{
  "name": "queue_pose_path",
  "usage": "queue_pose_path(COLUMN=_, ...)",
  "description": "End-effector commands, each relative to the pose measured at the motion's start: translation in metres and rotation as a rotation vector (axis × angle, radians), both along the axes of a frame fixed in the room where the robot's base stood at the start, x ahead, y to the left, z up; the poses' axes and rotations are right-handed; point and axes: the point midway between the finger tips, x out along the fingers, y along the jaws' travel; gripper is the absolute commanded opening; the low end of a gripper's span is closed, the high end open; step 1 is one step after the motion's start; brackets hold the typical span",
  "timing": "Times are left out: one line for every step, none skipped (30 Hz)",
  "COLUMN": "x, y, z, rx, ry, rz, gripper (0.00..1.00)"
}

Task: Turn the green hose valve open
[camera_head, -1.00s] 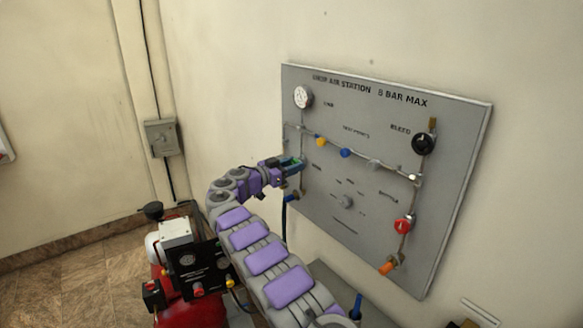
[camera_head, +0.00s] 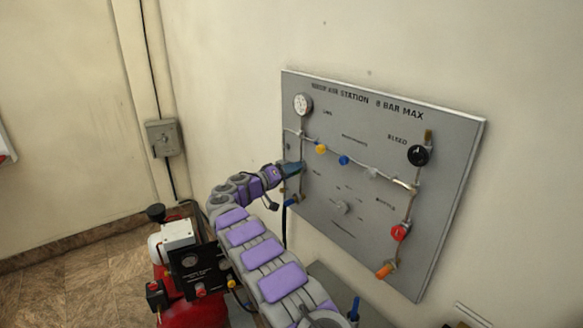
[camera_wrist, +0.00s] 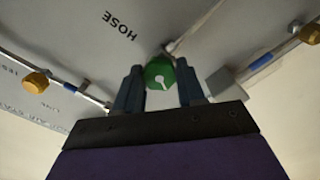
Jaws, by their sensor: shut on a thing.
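The green hose valve (camera_wrist: 158,73) is a round green knob with a pale mark on its face, below the word HOSE in the wrist view. My gripper (camera_wrist: 160,82) has its two dark blue fingers on either side of the knob and is shut on it. In the head view my gripper (camera_head: 297,168) reaches the left part of the grey panel (camera_head: 330,245). The green knob is hidden there behind the fingers. I cannot tell the valve's exact angle.
The panel carries a white gauge (camera_head: 302,104), a black bleed knob (camera_head: 418,155), a red knob (camera_head: 400,232) and an orange handle (camera_head: 384,271). Thin pipes run between them. A red compressor (camera_head: 195,308) stands on the floor at left. A grey box (camera_head: 163,138) is on the wall.

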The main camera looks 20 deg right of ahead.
Motion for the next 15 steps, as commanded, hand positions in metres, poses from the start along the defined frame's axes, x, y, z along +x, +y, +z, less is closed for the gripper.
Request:
queue_pose_path(x=0.0021, y=0.0029, z=0.0055, rx=-0.014, ry=0.041, rz=0.009, gripper=0.08)
queue_pose_path(x=0.0022, y=0.003, z=0.0055, rx=-0.022, ry=0.069, rz=0.01, gripper=0.08)
queue_pose_path(x=0.0023, y=0.0031, z=0.0055, rx=-0.033, ry=0.105, rz=0.009, gripper=0.08)
queue_pose_path(x=0.0024, y=0.0032, z=0.0056, rx=-0.04, ry=0.132, rz=0.009, gripper=0.08)
queue_pose_path(x=0.0025, y=0.0033, z=0.0057, rx=-0.048, ry=0.159, rz=0.01, gripper=0.09)
queue_pose_path(x=0.0025, y=0.0037, z=0.0057, rx=-0.057, ry=0.196, rz=0.01, gripper=0.09)
queue_pose_path(x=0.0027, y=0.0038, z=0.0056, rx=-0.065, ry=0.225, rz=0.01, gripper=0.09)
queue_pose_path(x=0.0027, y=0.004, z=0.0056, rx=-0.073, ry=0.251, rz=0.011, gripper=0.09)
queue_pose_path(x=0.0028, y=0.0042, z=0.0055, rx=-0.083, ry=0.288, rz=0.011, gripper=0.09)
queue_pose_path(x=0.0029, y=0.0043, z=0.0055, rx=-0.09, ry=0.316, rz=0.011, gripper=0.09)
queue_pose_path(x=0.0029, y=0.0044, z=0.0052, rx=-0.098, ry=0.343, rz=0.01, gripper=0.09)
queue_pose_path(x=0.0029, y=0.0044, z=0.0051, rx=-0.108, ry=0.381, rz=0.01, gripper=0.09)
queue_pose_path(x=0.0029, y=0.0044, z=0.0048, rx=-0.115, ry=0.408, rz=0.01, gripper=0.09)
queue_pose_path(x=0.0029, y=0.0043, z=0.0047, rx=-0.122, ry=0.435, rz=0.01, gripper=0.09)
queue_pose_path(x=0.003, y=0.0042, z=0.0043, rx=-0.132, ry=0.472, rz=0.01, gripper=0.09)
